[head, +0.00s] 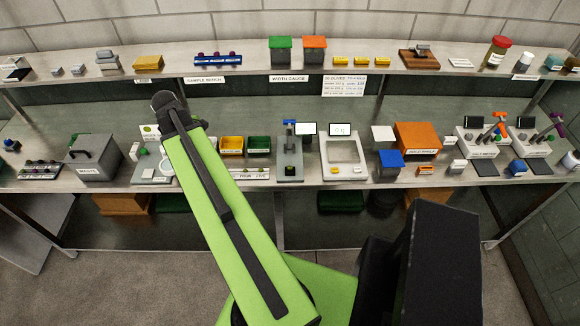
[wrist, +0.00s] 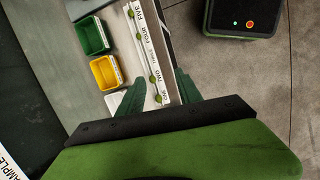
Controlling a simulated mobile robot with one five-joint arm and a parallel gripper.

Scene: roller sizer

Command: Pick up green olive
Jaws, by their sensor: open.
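My gripper (wrist: 157,90) is open, with its two dark green fingers spread. In the wrist view, a narrow white rack (wrist: 141,50) lies beyond and between the fingers, with position labels along its edge. Small round green olives sit on it: one (wrist: 158,99) close to the label ONE, one (wrist: 152,79) by TWO, and one (wrist: 131,14) near the far end. The fingers appear apart from the olives, with nothing held. In the head view, the rack (head: 250,174) shows partly at the bench's front edge, right of my arm. My fingers are hidden there.
A yellow bin (wrist: 105,71) and a green bin (wrist: 90,35) stand left of the rack. The bench drops to open floor (wrist: 245,75) on its right, where a dark box (wrist: 240,15) stands. In the head view, a grey device (head: 290,160) stands right of the bins, below a crowded shelf (head: 235,75).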

